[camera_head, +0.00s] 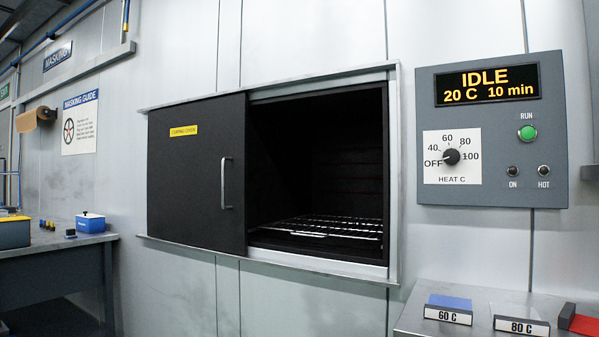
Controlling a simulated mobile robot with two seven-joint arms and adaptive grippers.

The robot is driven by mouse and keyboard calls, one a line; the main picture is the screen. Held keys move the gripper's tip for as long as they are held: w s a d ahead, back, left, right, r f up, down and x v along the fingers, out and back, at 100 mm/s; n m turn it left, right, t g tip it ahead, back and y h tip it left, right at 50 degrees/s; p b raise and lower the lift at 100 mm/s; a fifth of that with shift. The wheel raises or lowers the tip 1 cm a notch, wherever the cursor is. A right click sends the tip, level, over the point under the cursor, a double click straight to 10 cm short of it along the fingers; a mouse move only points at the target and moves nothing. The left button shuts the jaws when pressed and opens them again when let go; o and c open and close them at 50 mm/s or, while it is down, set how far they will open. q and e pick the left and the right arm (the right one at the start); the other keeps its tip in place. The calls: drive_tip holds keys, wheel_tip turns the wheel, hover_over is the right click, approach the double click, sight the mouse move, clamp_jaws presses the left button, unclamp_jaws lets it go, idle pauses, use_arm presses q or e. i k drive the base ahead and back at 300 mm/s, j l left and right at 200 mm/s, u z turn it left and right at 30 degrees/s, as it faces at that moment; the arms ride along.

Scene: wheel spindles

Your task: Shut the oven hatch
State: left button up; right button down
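The oven hatch (190,190) is a black sliding panel with a yellow label (184,130) and a vertical metal handle (227,183) near its right edge. It stands to the left of the oven opening (325,165), which is open and dark. A wire rack (325,228) shows inside, with nothing visible on it. The hatch sits between an upper and a lower metal rail (265,266). Neither of my grippers is in view.
A grey control panel (490,190) on the right reads IDLE, 20 C, 10 min, its dial at OFF. Below it a metal shelf (410,318) holds blocks labelled 60 C (448,314) and 80 C (521,325). A workbench (75,239) with a blue box (90,223) stands left. The space before the hatch is clear.

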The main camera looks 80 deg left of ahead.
sight(197, 153)
drive_tip(key=i+j+u, duration=0.15)
drive_tip(key=i+j, duration=0.7)
drive_tip(key=i+j+u, duration=0.1)
drive_tip(key=u, duration=1.55)
drive_tip(key=i+l, duration=0.05)
drive_tip(key=l, duration=0.05)
